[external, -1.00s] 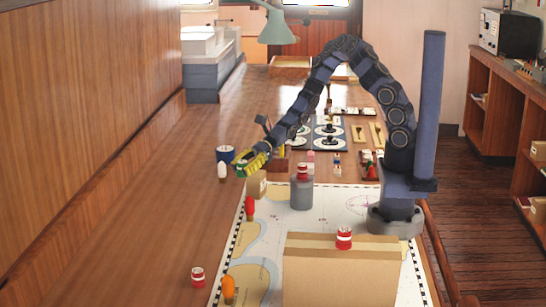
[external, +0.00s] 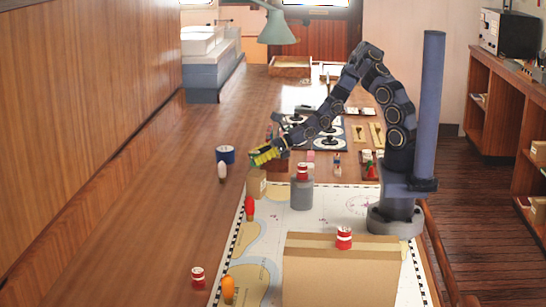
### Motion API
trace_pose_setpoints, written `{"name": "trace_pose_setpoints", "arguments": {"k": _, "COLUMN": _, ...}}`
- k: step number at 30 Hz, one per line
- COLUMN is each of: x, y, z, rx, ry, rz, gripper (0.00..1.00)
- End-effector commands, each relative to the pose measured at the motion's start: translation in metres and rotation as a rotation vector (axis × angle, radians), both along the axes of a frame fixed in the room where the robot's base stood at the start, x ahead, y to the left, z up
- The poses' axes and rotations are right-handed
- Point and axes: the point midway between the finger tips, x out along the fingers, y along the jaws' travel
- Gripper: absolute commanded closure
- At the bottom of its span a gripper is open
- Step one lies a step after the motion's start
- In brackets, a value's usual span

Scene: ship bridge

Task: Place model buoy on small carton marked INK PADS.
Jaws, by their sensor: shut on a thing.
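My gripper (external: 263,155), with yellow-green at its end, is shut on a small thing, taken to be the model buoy. The held thing is mostly hidden by the fingers and too small to make out clearly. A small brown carton (external: 256,184) stands at the chart's far left corner, just below my gripper in the picture. Its marking is too small to read, so I cannot tell whether it is the one marked INK PADS. The gap between the gripper and this carton cannot be judged exactly.
A grey pedestal (external: 302,195) with a red-and-white can (external: 302,172) stands right of the carton. A blue drum (external: 225,154) and white peg (external: 222,173) stand left. Red (external: 249,209) and orange (external: 228,290) pegs stand nearer. A large box (external: 340,275) fills the front.

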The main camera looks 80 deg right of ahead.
Motion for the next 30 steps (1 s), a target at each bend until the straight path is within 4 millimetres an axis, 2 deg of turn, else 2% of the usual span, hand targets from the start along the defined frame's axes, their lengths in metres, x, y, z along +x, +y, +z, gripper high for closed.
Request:
{"name": "trace_pose_setpoints", "arguments": {"k": 5, "x": -0.001, "y": 0.0, "z": -0.024, "rx": -0.002, "ry": 0.006, "rz": 0.001, "gripper": 0.89}}
{"name": "trace_pose_setpoints", "arguments": {"k": 17, "x": 0.0, "y": 0.0, "z": -0.028, "rx": -0.002, "ry": 0.001, "rz": 0.0, "gripper": 0.89}}
{"name": "trace_pose_setpoints", "arguments": {"k": 18, "x": 0.0, "y": 0.0, "z": -0.028, "rx": -0.001, "ry": 0.001, "rz": 0.0, "gripper": 0.51}}
{"name": "trace_pose_setpoints", "arguments": {"k": 19, "x": 0.0, "y": 0.0, "z": -0.027, "rx": -0.001, "ry": 0.001, "rz": 0.0, "gripper": 0.43}}
{"name": "trace_pose_setpoints", "arguments": {"k": 30, "x": 0.0, "y": 0.0, "z": -0.025, "rx": -0.002, "ry": 0.0, "rz": -0.001, "gripper": 0.43}}
